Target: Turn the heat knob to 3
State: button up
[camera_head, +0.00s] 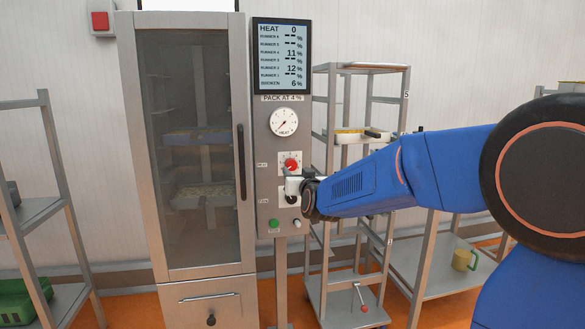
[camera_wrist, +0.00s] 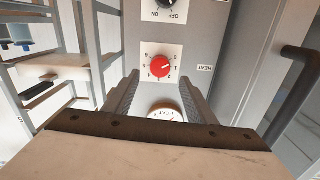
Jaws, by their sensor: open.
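The red heat knob (camera_head: 291,165) sits on a white numbered plate on the grey control panel (camera_head: 266,190). In the wrist view the red knob (camera_wrist: 160,66) appears ahead of the fingers, with a pale pointer mark toward its right side; the exact number is hard to read. The display (camera_head: 281,55) reads HEAT 0. My gripper (camera_head: 290,186) is in front of the panel, just below the knob in the head view. In the wrist view my gripper (camera_wrist: 160,80) is open, its fingers apart and nothing between their tips. I cannot tell its exact distance from the panel.
A round heat gauge (camera_head: 284,122) is above the knob. An on/off switch (camera_wrist: 172,8) and a green button (camera_head: 274,224) are below. The smoker cabinet door handle (camera_head: 241,162) stands out left of the panel. A metal rack (camera_head: 331,110) stands to the right.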

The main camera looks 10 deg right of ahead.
aim_at(292, 166)
jog(key=w, duration=0.7)
jog(key=shift+w, duration=0.4)
jog(key=c, duration=1)
